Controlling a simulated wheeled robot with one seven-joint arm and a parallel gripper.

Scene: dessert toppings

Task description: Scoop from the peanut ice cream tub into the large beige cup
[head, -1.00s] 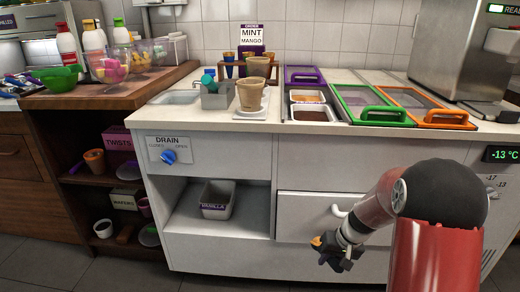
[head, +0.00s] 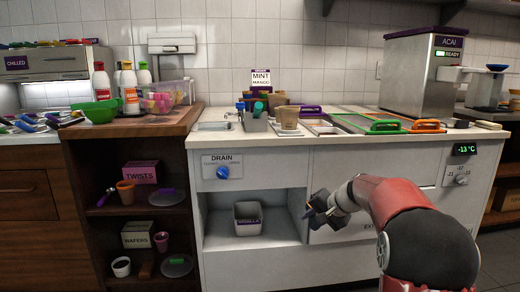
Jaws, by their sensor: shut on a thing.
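A large beige cup (head: 288,118) stands upright on the counter, left of the sunken tub well. Inside the open well, ice cream tubs (head: 324,130) show only as a thin slanted strip; their labels are unreadable, so I cannot tell which is peanut. My gripper (head: 310,212) is low in front of the white cabinet, well below the countertop and away from cup and tubs. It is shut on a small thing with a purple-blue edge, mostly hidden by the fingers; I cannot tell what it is.
Green-handled (head: 385,127) and orange-handled (head: 427,126) lids cover the wells at right. A grey caddy (head: 255,122) and more beige cups (head: 278,100) stand by the large cup. A grey bin (head: 248,218) sits in the open cubby left of my gripper.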

